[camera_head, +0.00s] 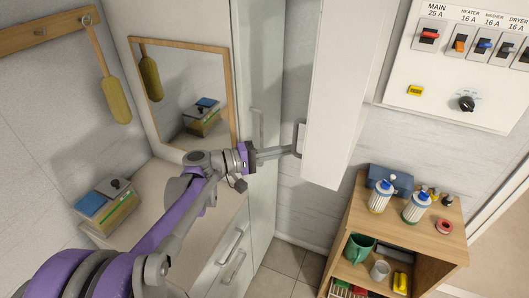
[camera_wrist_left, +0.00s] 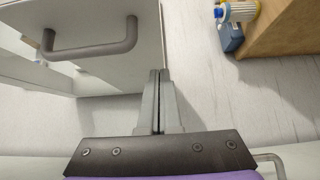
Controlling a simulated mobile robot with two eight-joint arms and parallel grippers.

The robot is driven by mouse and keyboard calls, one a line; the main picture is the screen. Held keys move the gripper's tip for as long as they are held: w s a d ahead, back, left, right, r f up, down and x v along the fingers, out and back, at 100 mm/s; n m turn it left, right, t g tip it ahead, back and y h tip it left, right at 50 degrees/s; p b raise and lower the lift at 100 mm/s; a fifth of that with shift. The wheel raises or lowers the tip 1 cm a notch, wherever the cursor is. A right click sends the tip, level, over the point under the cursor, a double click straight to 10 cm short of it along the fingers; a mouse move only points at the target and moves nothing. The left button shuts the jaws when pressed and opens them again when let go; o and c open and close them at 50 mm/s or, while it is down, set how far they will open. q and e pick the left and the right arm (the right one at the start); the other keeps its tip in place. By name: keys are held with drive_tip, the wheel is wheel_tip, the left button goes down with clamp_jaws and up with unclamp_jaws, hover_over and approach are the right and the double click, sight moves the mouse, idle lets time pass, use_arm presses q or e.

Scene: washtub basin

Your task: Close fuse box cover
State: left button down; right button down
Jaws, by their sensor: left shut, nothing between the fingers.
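The fuse box (camera_head: 452,95) is on the wall at upper right, its panel of switches and a black knob exposed. Its white cover (camera_head: 345,95) stands open, swung out to the left of the panel. The cover has a grey bar handle (camera_head: 300,140) on its left-hand face; cover (camera_wrist_left: 120,75) and handle (camera_wrist_left: 92,48) also show in the left wrist view. My left gripper (camera_head: 290,152) is shut and empty, its tips close to the handle in the head view. In the wrist view the fingers (camera_wrist_left: 159,75) lie right of the handle, by the cover's edge. Contact cannot be told. My right gripper is out of view.
A wooden shelf (camera_head: 448,245) with bottles, a blue box and mugs stands below the fuse box. A tall pale cabinet (camera_head: 258,60) is behind my left gripper. A mirror (camera_head: 185,95) and a counter (camera_head: 155,185) are at left. Bare wall lies below the cover.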

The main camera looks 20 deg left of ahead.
sight(299, 156)
use_arm(q)
drive_tip(key=shift+s+d, duration=0.15)
drive_tip(key=shift+d, duration=0.85)
drive_tip(key=shift+s+d, duration=0.15)
drive_tip(key=shift+d, duration=0.8)
drive_tip(key=shift+d, duration=0.15)
